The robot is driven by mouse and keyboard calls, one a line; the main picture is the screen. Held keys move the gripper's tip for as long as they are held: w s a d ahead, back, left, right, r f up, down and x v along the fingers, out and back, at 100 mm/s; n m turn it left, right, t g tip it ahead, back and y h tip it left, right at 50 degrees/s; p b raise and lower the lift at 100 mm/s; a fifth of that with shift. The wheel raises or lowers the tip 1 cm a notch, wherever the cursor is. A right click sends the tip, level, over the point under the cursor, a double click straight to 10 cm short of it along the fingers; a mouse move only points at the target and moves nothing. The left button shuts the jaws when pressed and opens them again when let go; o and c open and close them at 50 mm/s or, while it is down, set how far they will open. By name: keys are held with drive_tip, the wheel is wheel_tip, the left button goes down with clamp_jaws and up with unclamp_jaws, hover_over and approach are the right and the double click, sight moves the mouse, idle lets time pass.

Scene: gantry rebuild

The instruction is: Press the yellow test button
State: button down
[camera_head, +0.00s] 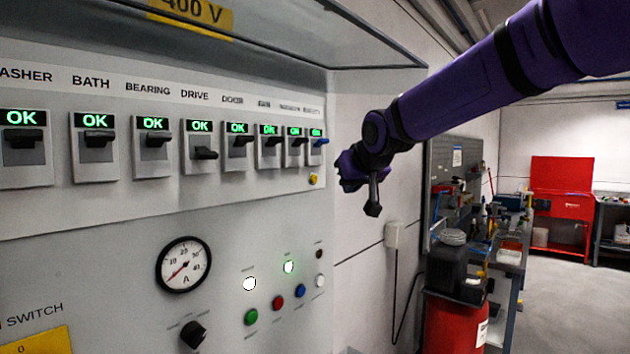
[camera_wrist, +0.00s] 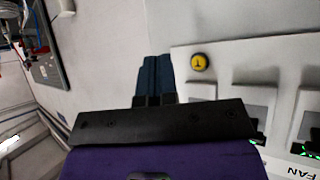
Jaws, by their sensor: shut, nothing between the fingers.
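The yellow test button (camera_head: 313,180) sits on the grey panel, low at the right end of the breaker row. It shows in the wrist view as a round yellow button (camera_wrist: 200,62) with a T-like mark. My gripper (camera_head: 373,208) is to the right of the button in the head view, apart from it. In the wrist view my gripper (camera_wrist: 153,62) has its two dark fingers together and empty, left of the button. The gap between fingertips and panel is hard to judge.
Below are a gauge (camera_head: 183,264), a rotary knob (camera_head: 193,334) and coloured buttons (camera_head: 276,302). A red drum (camera_head: 455,322) and workbench stand right.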

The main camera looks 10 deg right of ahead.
sight(314, 179)
drive_tip(key=w+a, duration=0.3)
drive_tip(key=w, duration=0.2)
drive_tip(key=shift+a, duration=0.35)
drive_tip(key=shift+w, duration=0.1)
idle(1.8)
drive_tip(key=shift+w+a, duration=0.25)
drive_tip(key=shift+w+a, duration=0.2)
drive_tip(key=shift+w, duration=0.05)
idle(0.8)
drive_tip(key=shift+w+a+r, duration=0.1)
drive_tip(key=shift+a+r, duration=0.1)
drive_tip(key=shift+r, duration=0.05)
idle(0.7)
drive_tip(key=shift+d+f, duration=0.1)
drive_tip(key=shift+d, duration=0.05)
drive_tip(key=shift+s+d+f, duration=0.15)
drive_tip(key=shift+s+d, duration=0.1)
drive_tip(key=shift+s, duration=0.15)
